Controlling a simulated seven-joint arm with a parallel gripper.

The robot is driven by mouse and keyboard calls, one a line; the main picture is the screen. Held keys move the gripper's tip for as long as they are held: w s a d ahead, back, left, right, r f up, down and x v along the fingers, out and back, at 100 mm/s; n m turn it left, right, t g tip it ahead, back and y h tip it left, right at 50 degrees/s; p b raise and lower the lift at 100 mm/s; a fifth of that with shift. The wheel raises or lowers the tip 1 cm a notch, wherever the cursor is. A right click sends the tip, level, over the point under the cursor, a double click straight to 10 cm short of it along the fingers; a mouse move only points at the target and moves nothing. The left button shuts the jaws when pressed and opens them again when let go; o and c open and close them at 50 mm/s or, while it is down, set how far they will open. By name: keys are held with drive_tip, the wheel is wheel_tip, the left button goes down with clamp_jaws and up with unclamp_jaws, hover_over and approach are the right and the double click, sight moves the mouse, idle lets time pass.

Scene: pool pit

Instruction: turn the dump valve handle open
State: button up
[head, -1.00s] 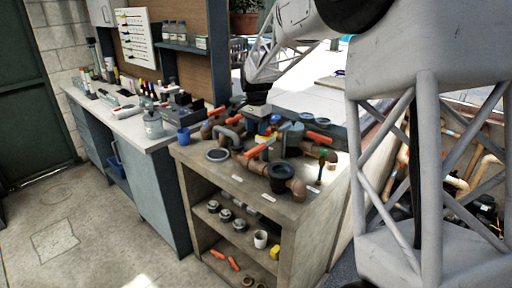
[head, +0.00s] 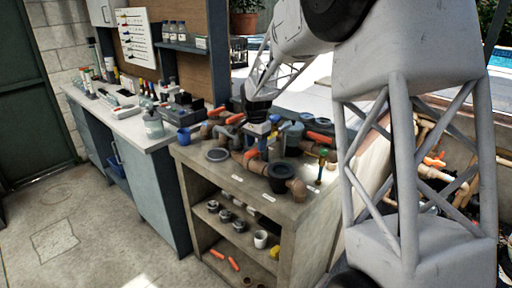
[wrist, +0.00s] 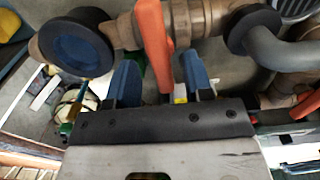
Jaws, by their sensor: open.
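An orange lever handle (wrist: 153,40) on a brown pipe valve (wrist: 190,20) runs between my gripper's two blue fingers in the wrist view. My gripper (wrist: 158,66) is open, with one finger on each side of the handle; whether either touches it I cannot tell. In the head view my gripper (head: 258,145) points down over the pipework on the bench top and mostly hides this handle. Other orange handles (head: 320,138) (head: 234,118) show beside it. No label is readable that marks the dump valve.
A dark round pipe fitting (wrist: 75,45) is left of the handle, and a grey bent pipe (wrist: 275,50) is right. The concrete bench (head: 225,178) has shelves below with several fittings and a white cup (head: 260,239).

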drive_tip(key=shift+f, duration=0.7)
clamp_jaws()
